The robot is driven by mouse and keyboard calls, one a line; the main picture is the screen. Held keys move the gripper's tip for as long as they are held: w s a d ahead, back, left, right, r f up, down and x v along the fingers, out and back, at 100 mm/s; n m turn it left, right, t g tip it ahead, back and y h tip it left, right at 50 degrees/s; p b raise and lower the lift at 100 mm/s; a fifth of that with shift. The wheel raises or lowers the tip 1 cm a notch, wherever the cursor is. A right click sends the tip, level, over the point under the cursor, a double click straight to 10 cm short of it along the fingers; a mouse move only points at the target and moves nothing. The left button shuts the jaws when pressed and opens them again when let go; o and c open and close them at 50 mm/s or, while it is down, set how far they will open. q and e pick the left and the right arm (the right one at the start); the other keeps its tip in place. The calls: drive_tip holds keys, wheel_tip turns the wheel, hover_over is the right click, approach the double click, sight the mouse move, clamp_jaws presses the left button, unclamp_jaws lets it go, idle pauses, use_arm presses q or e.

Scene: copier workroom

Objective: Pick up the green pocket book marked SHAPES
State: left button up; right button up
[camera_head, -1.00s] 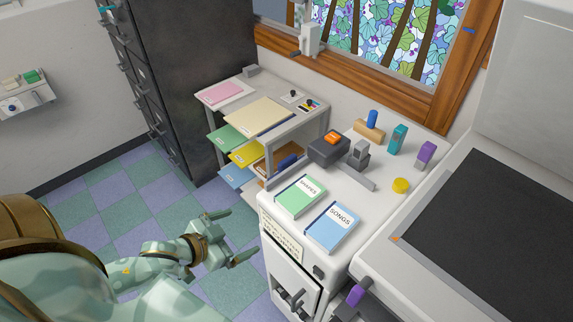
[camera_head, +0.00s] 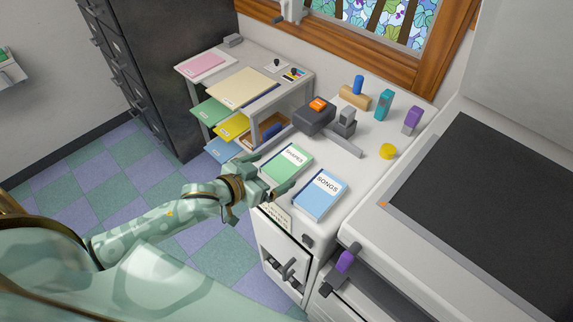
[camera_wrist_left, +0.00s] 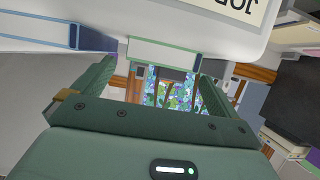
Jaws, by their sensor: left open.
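The green pocket book marked SHAPES (camera_head: 288,161) lies flat on the white counter, left of the blue book marked SONGS (camera_head: 321,194). My left gripper (camera_head: 273,172) is open and empty at the book's near left edge, one finger to each side of it. In the left wrist view, a pale green-edged book (camera_wrist_left: 163,52) shows edge-on beyond and between the spread fingers, apart from them. A blue-edged book (camera_wrist_left: 90,39) is to its left there. Whether the fingers touch the green book cannot be told. My right gripper is not in view.
A grey tape-dispenser-like device (camera_head: 314,116) and a stapler-like block (camera_head: 343,122) stand behind the books. A yellow disc (camera_head: 388,151) is to the right. A shelf unit with coloured folders (camera_head: 211,112) stands at the left, close to my gripper. A copier with a dark top (camera_head: 480,200) is at right.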

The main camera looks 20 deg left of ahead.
sight(285, 164)
use_arm(q)
drive_tip(key=x, duration=0.5)
drive_tip(key=shift+w+r+b, duration=0.15)
drive_tip(key=shift+b, duration=0.15)
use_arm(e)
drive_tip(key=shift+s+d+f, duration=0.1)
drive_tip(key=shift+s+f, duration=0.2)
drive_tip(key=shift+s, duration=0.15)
use_arm(q)
drive_tip(key=c, duration=1.1)
drive_tip(key=shift+c, duration=0.2)
drive_tip(key=shift+r, duration=0.1)
